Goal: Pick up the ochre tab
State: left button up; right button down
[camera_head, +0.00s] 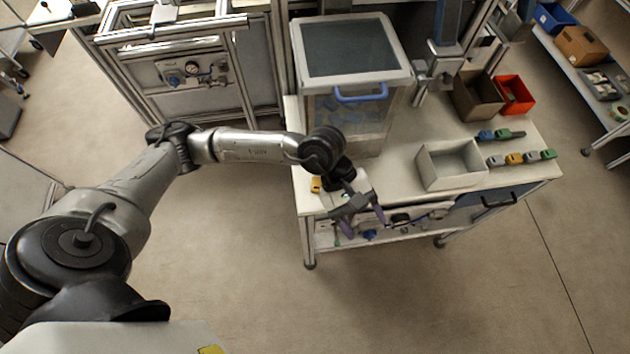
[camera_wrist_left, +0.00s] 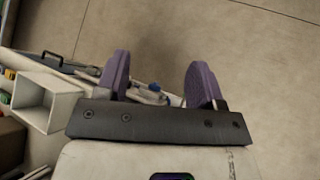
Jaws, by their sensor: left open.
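My left gripper (camera_head: 362,220) is open, its purple fingers apart and empty, beyond the front edge of the white table (camera_head: 405,170). The left wrist view also shows the fingers (camera_wrist_left: 159,62), with floor between and beyond them. A small ochre piece (camera_head: 316,185) shows at the table's left front, just left of my wrist and partly hidden by it. Another small ochre piece (camera_head: 514,159) lies at the right of the table, in a row between grey pieces, with a green one at the end. I cannot tell which one is the tab. My right gripper is not in view.
An open white bin (camera_head: 461,182) stands between my gripper and the row. Blue (camera_head: 486,135) and green (camera_head: 503,133) pieces lie behind the row. A clear-sided cabinet (camera_head: 357,92) stands behind my wrist. Brown (camera_head: 477,100) and red (camera_head: 515,95) bins stand at the back right.

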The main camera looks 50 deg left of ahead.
pick_arm(q)
jog(key=w+a+f+m+y, duration=0.25)
jog(key=a+y, duration=0.35)
jog(key=a, duration=0.3)
jog(key=t+y, duration=0.1)
jog(key=y, duration=0.3)
send_over(317, 183)
jog(key=shift+m, duration=0.35)
notch_tip(317, 183, down, 12)
jog(key=shift+f+p, duration=0.25)
jog(key=shift+p, duration=0.4)
jog(key=shift+c, duration=0.3)
jog(key=c, duration=0.9)
